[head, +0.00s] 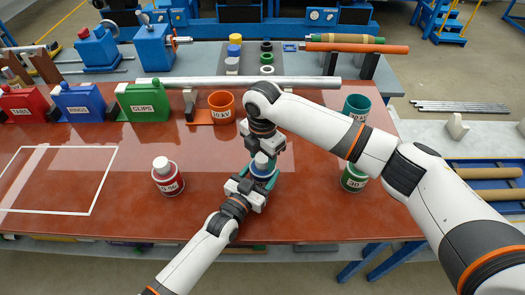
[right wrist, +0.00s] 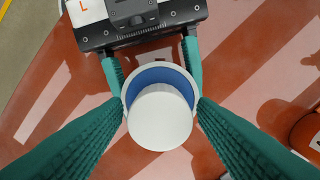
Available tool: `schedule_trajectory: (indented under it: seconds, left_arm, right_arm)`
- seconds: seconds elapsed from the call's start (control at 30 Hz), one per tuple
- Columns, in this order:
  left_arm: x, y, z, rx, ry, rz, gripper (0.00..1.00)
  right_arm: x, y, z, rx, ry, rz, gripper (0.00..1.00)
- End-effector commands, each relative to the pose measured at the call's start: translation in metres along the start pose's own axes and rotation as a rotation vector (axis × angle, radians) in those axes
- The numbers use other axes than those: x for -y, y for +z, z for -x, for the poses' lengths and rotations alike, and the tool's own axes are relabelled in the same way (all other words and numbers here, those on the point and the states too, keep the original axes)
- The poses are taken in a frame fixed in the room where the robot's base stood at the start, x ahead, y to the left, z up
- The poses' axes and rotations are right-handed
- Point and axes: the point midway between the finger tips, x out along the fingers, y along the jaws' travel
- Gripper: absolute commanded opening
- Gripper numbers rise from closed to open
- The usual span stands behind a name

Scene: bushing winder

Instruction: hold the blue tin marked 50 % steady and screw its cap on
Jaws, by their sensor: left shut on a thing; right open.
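The blue tin (head: 264,171) stands upright on the red-brown table in the head view, partly hidden by my grippers. In the right wrist view its blue top with a pale rim (right wrist: 158,74) shows behind the white cap (right wrist: 160,121). The white cap (head: 262,158) is at the tin's top; I cannot tell whether it is threaded on. My left gripper (head: 263,182) is shut around the tin's body, and its teal fingers flank the tin in the wrist view. My right gripper (right wrist: 160,104) is open above, one finger on each side of the cap.
A red tin with a white cap (head: 167,179) stands to the left, and a green tin (head: 354,178) to the right. An orange cup (head: 221,105) and a teal cup (head: 356,106) stand behind. Red, blue and green (head: 143,102) bins line the back left. A long grey bar (head: 215,82) lies behind.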

Motion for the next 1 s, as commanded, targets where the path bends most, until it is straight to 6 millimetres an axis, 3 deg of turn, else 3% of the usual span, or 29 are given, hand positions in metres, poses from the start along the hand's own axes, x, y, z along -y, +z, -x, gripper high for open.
schedule_trajectory:
  seconds: [0.17,0.43,0.57,0.8,0.93,0.97,1.0]
  left_arm:
    - [0.0,0.0,0.0,0.0,0.0,0.0,0.0]
    - [0.0,0.0,0.0,0.0,0.0,0.0,0.0]
    - [0.0,0.0,0.0,0.0,0.0,0.0,0.0]
    - [0.0002,0.0,0.0,0.0,0.0,0.0,0.0]
    - [0.0002,-0.0001,0.0,0.0,0.0,0.0,0.0]
    - [0.0002,-0.0001,0.0,0.0,0.0,0.0,0.0]
    - [0.0002,-0.0001,0.0,0.0,0.0,0.0,0.0]
  right_arm:
    - [0.0001,0.0001,0.0001,0.0,0.0,0.0,0.51]
    - [0.0002,0.0,0.0005,0.0,0.0,0.0,0.08]
    - [0.0004,0.0005,0.0003,0.001,-0.001,-0.057,0.08]
    - [0.0005,0.0008,-0.0001,0.003,0.0,-0.461,0.08]
    - [0.0005,0.0,0.0004,0.0,-0.001,-0.444,0.08]
    - [0.0005,0.0,0.0005,0.0,-0.001,-0.444,0.37]
    - [0.0005,0.0,0.0004,0.0,-0.001,-0.443,0.43]
